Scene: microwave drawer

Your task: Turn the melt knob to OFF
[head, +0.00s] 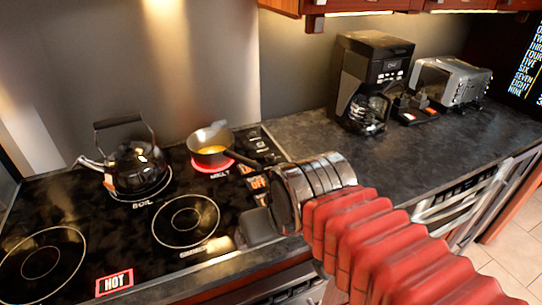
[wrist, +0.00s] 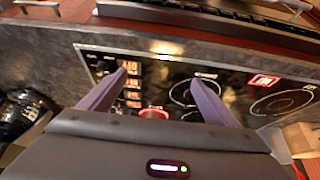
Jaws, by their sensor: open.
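The black glass stovetop (head: 120,225) has a control strip with lit orange labels along its right side. One label (head: 258,183) reads OFF, just beyond my gripper (head: 262,224). The burner marked MELT glows red under a small pan (head: 212,148) holding something yellow. In the wrist view, my gripper (wrist: 160,76) is open and empty, its two purple-grey fingers apart above the stovetop. The lit labels (wrist: 131,84) show close to the left finger. I cannot tell which control is the melt knob or its setting, and my gripper hides part of the strip.
A black kettle (head: 137,161) stands on the burner marked BOIL. A lit HOT sign (head: 114,281) shows at the front of the stove. A coffee maker (head: 369,80) and a toaster (head: 451,82) stand at the back of the counter. The counter's middle (head: 300,135) is bare.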

